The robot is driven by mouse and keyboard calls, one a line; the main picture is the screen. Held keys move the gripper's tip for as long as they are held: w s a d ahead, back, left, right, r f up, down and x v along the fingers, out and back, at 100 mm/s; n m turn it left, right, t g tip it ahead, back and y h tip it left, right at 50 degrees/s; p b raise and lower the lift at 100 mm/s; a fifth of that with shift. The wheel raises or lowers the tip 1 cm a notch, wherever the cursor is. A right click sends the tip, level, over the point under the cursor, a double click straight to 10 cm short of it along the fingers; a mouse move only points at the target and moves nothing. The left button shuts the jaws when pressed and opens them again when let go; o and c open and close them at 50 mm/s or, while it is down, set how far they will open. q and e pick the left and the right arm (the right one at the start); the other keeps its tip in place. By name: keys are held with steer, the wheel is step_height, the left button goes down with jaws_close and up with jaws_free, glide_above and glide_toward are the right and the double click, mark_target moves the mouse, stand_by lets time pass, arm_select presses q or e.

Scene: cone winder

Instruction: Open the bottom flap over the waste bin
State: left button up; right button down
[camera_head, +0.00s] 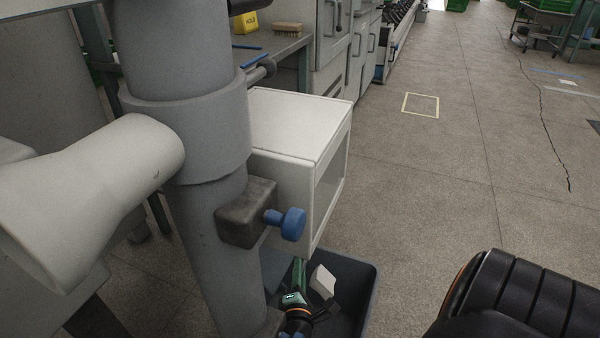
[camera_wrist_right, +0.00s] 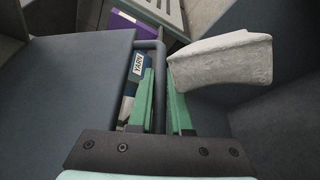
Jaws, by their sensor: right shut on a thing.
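The dark grey waste bin (camera_head: 368,290) stands on the floor below a white box (camera_head: 300,130). My right gripper (camera_head: 299,272) reaches down over the bin, its green fingers showing. In the right wrist view, its two green fingers (camera_wrist_right: 162,105) are shut on a thin dark bar handle (camera_wrist_right: 159,70). This bar runs along the edge of a flat grey panel (camera_wrist_right: 75,90), which looks like the bottom flap. The flap is hard to make out in the head view, partly hidden by the pipe and box. My left gripper is not in view.
A crumpled-looking pale block (camera_wrist_right: 225,60) lies close beside the right finger; it also shows in the head view (camera_head: 322,281). A thick grey pipe (camera_head: 180,60) with a blue knob (camera_head: 292,224) stands left of the bin. The floor to the right (camera_head: 430,190) is clear.

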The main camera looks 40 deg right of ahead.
steer(key=c, duration=0.8)
jaws_free()
steer(key=shift+c, duration=0.2)
